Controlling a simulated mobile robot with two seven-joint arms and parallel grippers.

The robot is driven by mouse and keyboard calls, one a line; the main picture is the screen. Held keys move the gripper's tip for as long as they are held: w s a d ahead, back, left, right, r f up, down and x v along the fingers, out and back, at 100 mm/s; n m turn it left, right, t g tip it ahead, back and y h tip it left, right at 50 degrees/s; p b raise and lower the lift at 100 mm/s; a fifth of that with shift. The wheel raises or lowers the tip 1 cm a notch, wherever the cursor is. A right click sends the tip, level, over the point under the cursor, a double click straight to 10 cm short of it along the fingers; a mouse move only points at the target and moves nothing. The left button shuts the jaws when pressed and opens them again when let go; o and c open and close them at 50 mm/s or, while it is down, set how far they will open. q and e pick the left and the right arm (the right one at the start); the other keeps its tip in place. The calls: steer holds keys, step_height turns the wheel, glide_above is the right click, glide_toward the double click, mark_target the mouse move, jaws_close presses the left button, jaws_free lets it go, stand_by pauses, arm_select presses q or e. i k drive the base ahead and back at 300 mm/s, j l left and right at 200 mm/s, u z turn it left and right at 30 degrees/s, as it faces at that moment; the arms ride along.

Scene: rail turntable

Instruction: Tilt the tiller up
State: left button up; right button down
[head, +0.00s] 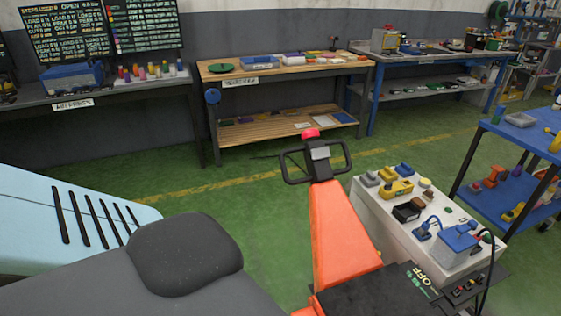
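The tiller (338,238) is an orange arm at the lower middle of the head view. It rises from a dark base marked OFF (410,285) and leans slightly left toward its top. Its black loop handle (345,158) has a grey centre piece and a red button (310,133) on top. Nothing is touching the handle. Neither of my grippers shows in this view. The foot of the tiller is partly cut off by the lower picture edge.
A white cabinet (368,210) with yellow, blue and dark parts on top stands close to the tiller's right. A blue shelf cart (520,140) is farther right. Workbenches (280,66) line the back wall. Green floor (220,195) is clear left of and behind the handle.

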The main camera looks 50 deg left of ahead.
mark_target(342, 250)
steer(key=i+j, duration=0.1)
steer(key=j, duration=0.35)
steer(key=i+j, duration=0.1)
steer(key=j, duration=0.4)
steer(key=i+j, duration=0.1)
steer(key=j, duration=0.35)
steer(key=i+j, duration=0.1)
steer(key=j, duration=0.4)
